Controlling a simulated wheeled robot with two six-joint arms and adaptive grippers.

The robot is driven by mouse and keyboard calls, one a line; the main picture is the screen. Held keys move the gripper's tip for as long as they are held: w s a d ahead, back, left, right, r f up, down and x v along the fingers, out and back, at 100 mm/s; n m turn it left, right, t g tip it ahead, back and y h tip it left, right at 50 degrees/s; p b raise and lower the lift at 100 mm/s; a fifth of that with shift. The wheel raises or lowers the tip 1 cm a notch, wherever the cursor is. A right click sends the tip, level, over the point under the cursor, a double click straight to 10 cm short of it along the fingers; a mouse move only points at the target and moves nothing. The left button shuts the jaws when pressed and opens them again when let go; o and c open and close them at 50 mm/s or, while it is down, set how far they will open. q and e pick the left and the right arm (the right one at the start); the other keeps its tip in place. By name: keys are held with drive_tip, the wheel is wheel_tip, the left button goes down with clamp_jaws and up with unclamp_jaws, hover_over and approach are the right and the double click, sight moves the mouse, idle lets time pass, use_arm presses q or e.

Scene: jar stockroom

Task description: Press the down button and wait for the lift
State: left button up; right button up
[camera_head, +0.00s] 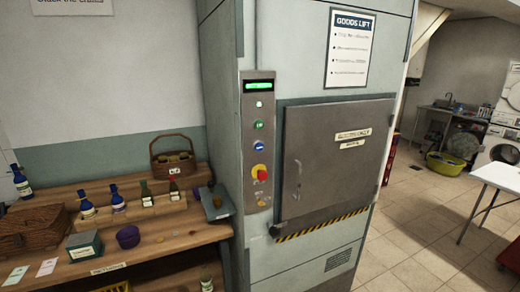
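The goods lift (322,225) is a grey-green cabinet in the middle of the view, with a closed grey door (335,175) and a handle at the door's left. Left of the door is a narrow control panel (247,132). It has a lit green display (259,86) at the top, too small to read. A red knob on yellow (260,172) sits lower. Neither gripper is in view.
A wooden shelf (200,238) with bottles, a basket (172,160) and boxes stands left of the lift. A white table (498,176) is at the right edge. A yellow tub (445,165) and washing machine (497,150) are behind.

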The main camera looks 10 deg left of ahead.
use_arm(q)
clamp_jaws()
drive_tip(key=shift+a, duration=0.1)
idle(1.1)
